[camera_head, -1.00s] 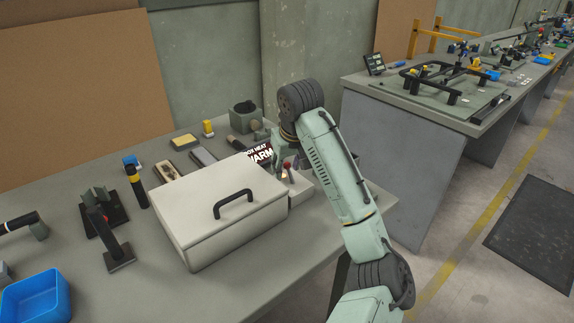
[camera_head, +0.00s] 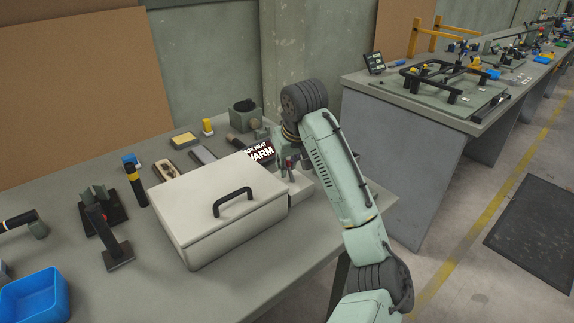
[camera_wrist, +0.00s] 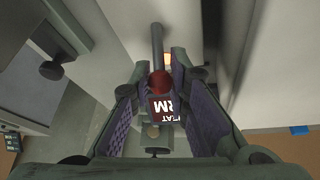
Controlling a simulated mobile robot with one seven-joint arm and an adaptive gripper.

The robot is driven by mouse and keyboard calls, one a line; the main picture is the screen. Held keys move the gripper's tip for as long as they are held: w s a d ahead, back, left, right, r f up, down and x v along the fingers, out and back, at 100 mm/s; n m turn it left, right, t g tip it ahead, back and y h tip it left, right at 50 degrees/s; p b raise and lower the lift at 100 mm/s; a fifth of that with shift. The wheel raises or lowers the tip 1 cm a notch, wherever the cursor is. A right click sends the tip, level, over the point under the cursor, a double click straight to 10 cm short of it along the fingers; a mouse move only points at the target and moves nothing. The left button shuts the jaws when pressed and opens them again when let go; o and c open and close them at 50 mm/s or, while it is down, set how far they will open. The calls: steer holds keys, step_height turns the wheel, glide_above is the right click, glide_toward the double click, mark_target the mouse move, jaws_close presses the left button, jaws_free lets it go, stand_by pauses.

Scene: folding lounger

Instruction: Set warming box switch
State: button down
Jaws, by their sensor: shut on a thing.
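The warming box (camera_head: 215,213) is a pale, lidded box with a black handle (camera_head: 233,200), standing on the bench with its lid closed. At its right side is a small pale switch housing (camera_head: 300,190). The switch lever is a dark rod (camera_wrist: 157,45) with a red ball knob (camera_wrist: 161,84). A black sign (camera_head: 262,153) behind it reads "BOX HEAT WARM", partly hidden by my arm. My gripper (camera_head: 288,165) is down at the lever. In the wrist view, the two purple-padded fingers of my gripper (camera_wrist: 161,76) stand on either side of the red knob, shut on it.
A second bench (camera_head: 430,110) stands at the right. Bench in front of the box is clear.

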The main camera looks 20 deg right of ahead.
steer(key=s+t+y+b, duration=0.1)
steer(key=t+b, duration=0.1)
steer(key=b, duration=0.1)
steer(key=s+t+b, duration=0.1)
steer(key=t+b, duration=0.2)
steer(key=shift+s+d+y, duration=0.2)
steer(key=shift+d+y, duration=0.2)
steer(key=t+b, duration=0.1)
steer(key=s+t+b, duration=0.1)
steer(key=b, duration=0.1)
steer(key=t+b, duration=0.1)
steer(key=b, duration=0.1)
steer(key=shift+s+d+f+m+t+y, duration=0.15)
steer(key=shift+s+d+m+t+y, duration=0.15)
steer(key=shift+s+m+t+y, duration=0.1)
steer(key=shift+s+d+t+y+b, duration=0.15)
steer(key=shift+s+t+y+b, duration=0.2)
steer(key=shift+t+b, duration=0.65)
steer(key=shift+r, duration=0.2)
steer(key=c, duration=1.5)
jaws_free()
steer(key=shift+s+d, duration=0.1)
steer(key=shift+s, duration=0.05)
steer(key=v, duration=1.2)
